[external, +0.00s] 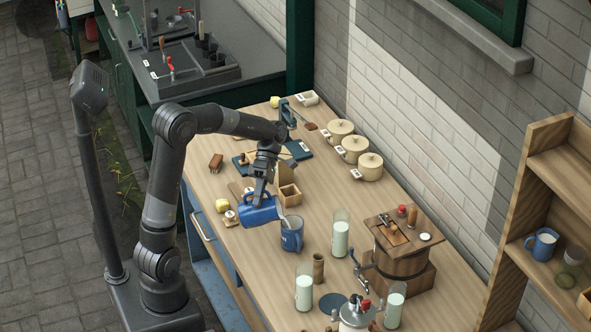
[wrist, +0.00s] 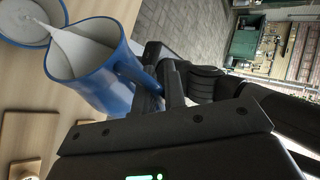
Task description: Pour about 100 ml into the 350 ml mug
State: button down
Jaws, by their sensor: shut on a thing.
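My gripper (external: 264,181) is shut on the handle side of a blue jug (external: 258,211) and holds it tilted above the bench. In the wrist view the blue jug (wrist: 100,85) has a pale grey inside, and a stream of white liquid (wrist: 65,42) runs from its lip. The stream falls into a blue mug (external: 291,236), which stands upright on the bench just right of the jug. The mug's rim and white contents (wrist: 22,25) show at the top left of the wrist view. The exact level in the mug is hard to read.
Glasses of pale liquid (external: 340,238) stand right of the mug, near a wooden churn (external: 400,250) and a metal can (external: 355,315). A brown cup (external: 318,268) stands just in front. Lidded pots (external: 355,150) line the back. Another blue mug (external: 541,244) is on the shelf.

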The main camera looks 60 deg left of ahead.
aim_at(247, 208)
jog(key=shift+w+d+r+n+g, duration=0.15)
jog(key=shift+w+d+r+g, duration=0.1)
jog(key=shift+w, duration=0.3)
jog(key=shift+w+d+r+n+g, duration=0.15)
jog(key=shift+w+d+g, duration=0.1)
jog(key=shift+w, duration=0.25)
dwell(0.4)
jog(key=s+f+t, duration=0.1)
jog(key=s+a+f+m+t, duration=0.1)
jog(key=s+a, duration=0.1)
jog(key=s, duration=0.1)
jog(key=shift+f+m+t+h, duration=0.4)
jog(key=shift+s+a+f+m+t+h, duration=0.15)
jog(key=shift+s+f+m+t, duration=0.15)
jog(key=shift+f, duration=0.2)
jog(key=shift+s+a+f+m+t+h, duration=0.15)
jog(key=shift+s+f+m+t, duration=0.1)
jog(key=shift+f+t, duration=0.2)
jog(key=shift+d, duration=0.1)
jog(key=shift+f, duration=0.1)
dwell(0.9)
